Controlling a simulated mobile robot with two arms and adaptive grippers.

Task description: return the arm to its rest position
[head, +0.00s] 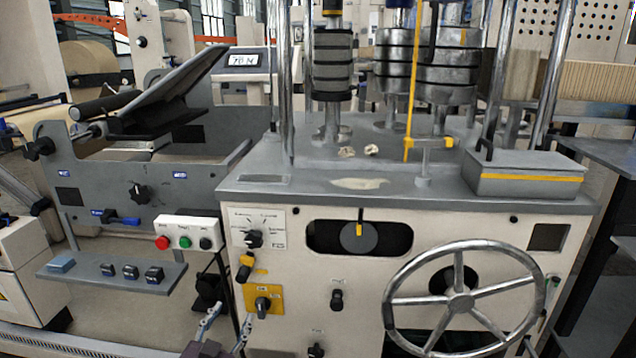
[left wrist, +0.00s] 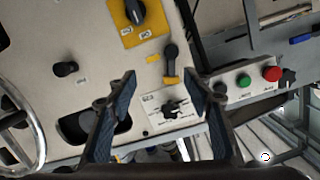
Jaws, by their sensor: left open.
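My left gripper (head: 231,319) shows at the bottom of the head view, in front of the cream machine panel (head: 290,325). Its two fingers stand apart with nothing between them. In the left wrist view the open left gripper (left wrist: 159,74) faces the same panel, with a white dial plate (left wrist: 153,99) and a black-and-yellow lever (left wrist: 171,62) visible between and beyond the fingers. The fingertips appear clear of the panel, but the exact gap cannot be told. My right gripper is in neither view.
A yellow switch plate (head: 277,306) is just right of my left gripper. A button box (head: 187,232) and a grey shelf (head: 100,278) stand out to the left. A large handwheel (head: 463,300) juts from the panel at right. A grey box (head: 525,175) sits on the machine top.

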